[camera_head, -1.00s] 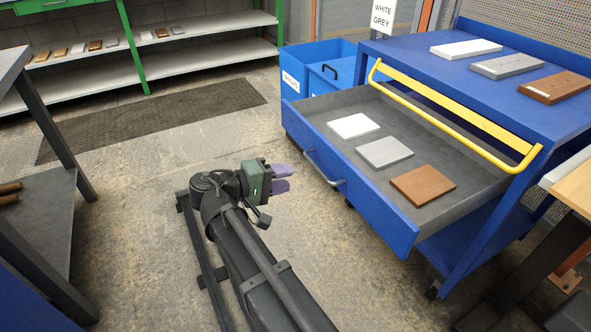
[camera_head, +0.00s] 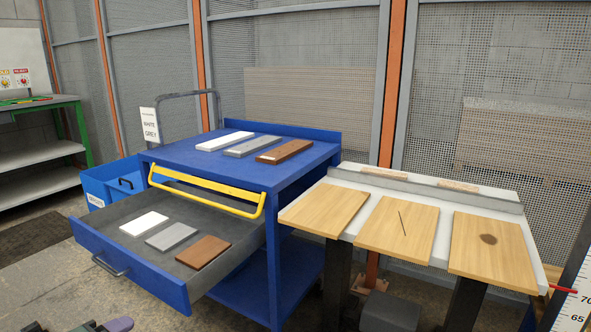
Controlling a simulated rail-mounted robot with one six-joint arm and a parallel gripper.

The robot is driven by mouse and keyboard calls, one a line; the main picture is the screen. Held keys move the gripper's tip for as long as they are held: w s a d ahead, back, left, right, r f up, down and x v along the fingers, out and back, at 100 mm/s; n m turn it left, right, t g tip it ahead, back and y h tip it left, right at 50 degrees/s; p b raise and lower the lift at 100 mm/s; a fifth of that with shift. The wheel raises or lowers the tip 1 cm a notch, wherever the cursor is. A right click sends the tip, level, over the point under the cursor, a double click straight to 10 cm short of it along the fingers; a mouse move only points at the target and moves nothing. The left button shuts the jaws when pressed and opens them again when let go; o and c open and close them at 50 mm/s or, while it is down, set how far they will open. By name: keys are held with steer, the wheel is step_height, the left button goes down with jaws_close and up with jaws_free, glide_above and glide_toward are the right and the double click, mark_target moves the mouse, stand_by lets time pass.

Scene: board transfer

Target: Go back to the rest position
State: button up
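My gripper (camera_head: 118,324) shows only as a small purple and dark part at the bottom left edge, in front of the open drawer. Whether its fingers are apart cannot be told, and most of my arm is out of view. The blue cart (camera_head: 300,185) has its grey-floored drawer (camera_head: 190,262) pulled out. In the drawer lie a white board (camera_head: 144,223), a grey board (camera_head: 171,236) and a brown board (camera_head: 203,252). On the cart top lie a white board (camera_head: 225,140), a grey board (camera_head: 252,146) and a brown board (camera_head: 284,151).
A yellow bar handle (camera_head: 207,186) spans the cart above the drawer. At right, a white table (camera_head: 440,197) holds three wooden panels, one cracked (camera_head: 403,224) and one with a dark knot (camera_head: 487,240). A blue bin (camera_head: 100,183) and shelves (camera_head: 40,155) stand left.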

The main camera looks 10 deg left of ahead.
steer(key=w+d+f+m+g+y+p, duration=0.1)
steer(key=w+d+f+m+g, duration=0.2)
steer(key=d, duration=0.5)
steer(key=w+d+f+g, duration=0.2)
steer(key=d+f+g, duration=0.25)
steer(key=d, duration=0.35)
steer(key=w+d+f+m+g+y+p, duration=0.1)
steer(key=w+d+f+m+g, duration=0.2)
steer(key=d, duration=0.6)
steer(key=w+d+r+m+g+y+p, duration=0.15)
steer(key=d+m, duration=0.25)
steer(key=d, duration=1.3)
steer(key=w+d+m+g+y+p, duration=0.1)
steer(key=d+m+g+y, duration=0.2)
steer(key=d, duration=1.4)
step_height(320, 180, up, 37)
steer(key=m+h+p, duration=0.1)
steer(key=p, duration=3.6)
steer(key=shift+a+r, duration=0.2)
steer(key=shift+a, duration=0.2)
